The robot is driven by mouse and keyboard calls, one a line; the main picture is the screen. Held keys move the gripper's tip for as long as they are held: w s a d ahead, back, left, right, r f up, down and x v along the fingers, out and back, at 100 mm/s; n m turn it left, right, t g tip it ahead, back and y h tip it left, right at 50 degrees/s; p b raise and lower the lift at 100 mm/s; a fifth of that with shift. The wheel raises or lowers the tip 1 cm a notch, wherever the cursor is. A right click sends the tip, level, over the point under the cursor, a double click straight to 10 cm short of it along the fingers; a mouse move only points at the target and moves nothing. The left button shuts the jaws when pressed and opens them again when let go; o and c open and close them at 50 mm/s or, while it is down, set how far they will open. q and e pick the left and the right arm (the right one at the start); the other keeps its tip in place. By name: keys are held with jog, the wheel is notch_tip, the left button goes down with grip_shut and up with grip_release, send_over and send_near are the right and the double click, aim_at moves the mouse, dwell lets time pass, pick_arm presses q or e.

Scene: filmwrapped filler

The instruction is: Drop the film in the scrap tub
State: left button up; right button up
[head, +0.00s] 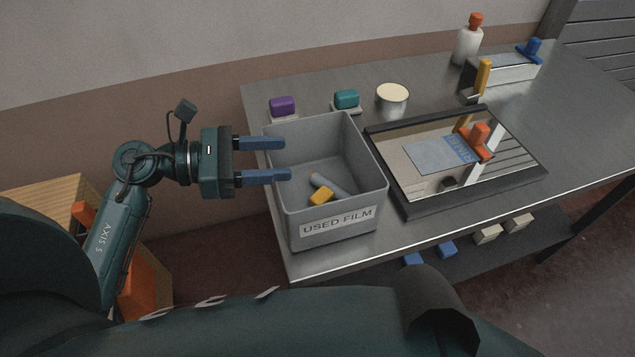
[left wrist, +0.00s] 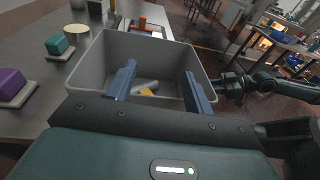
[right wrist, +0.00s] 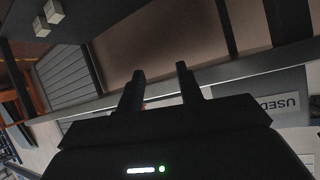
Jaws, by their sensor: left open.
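The grey scrap tub (head: 350,155), labelled USED FILM, stands at the table's left end. Inside it lie a pale grey-blue roll-like piece (head: 330,184), which looks like the film, and a yellow block-like part (head: 321,196) against it; I cannot tell whether they are joined. My left gripper (head: 288,160) is open and empty, its fingertips over the tub's left rim. In the left wrist view, the grey-blue piece (left wrist: 146,86) shows between the fingers, down in the tub.
A black-framed reflective panel (head: 411,205) with an orange handle (head: 479,136) lies right of the tub. Behind stand a purple block (head: 283,105), a teal block (head: 346,98), a round tin (head: 392,97) and a white bottle (head: 468,46). A lower shelf holds small blocks.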

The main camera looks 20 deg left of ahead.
pick_arm(q)
jog(key=b+v, duration=0.1)
jog(key=v, duration=0.8)
jog(key=shift+s, duration=0.1)
